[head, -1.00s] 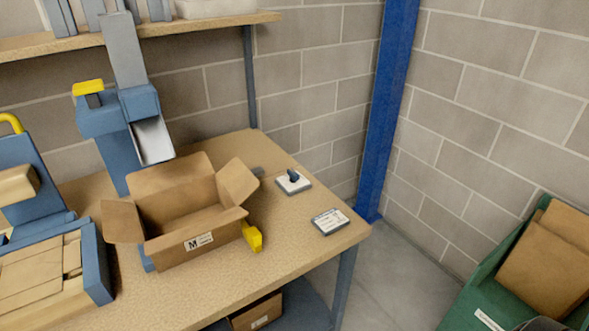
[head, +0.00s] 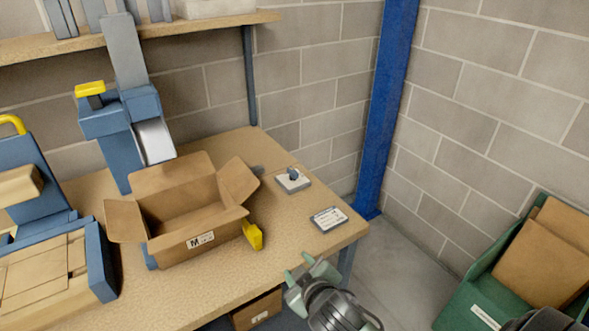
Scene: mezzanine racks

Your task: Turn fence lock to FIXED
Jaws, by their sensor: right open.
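A small white plate with a dark blue knob (head: 293,175) lies on the wooden bench (head: 200,290) near its right back edge. A yellow handle-like piece (head: 253,236) sticks out at the front right corner of an open cardboard box. I cannot tell which of these is the fence lock, and no FIXED marking can be read. My right gripper (head: 298,267) is open and empty at the bench's front edge, below the yellow piece and the plates, touching neither. My left gripper is not in view.
The open cardboard box (head: 200,241) marked M takes up the bench middle. A small printed card (head: 328,219) lies at the right corner. A blue dispenser (head: 118,118) stands behind the box. A green bin (head: 470,297) with cardboard stands at the right. A blue post (head: 389,100) rises behind.

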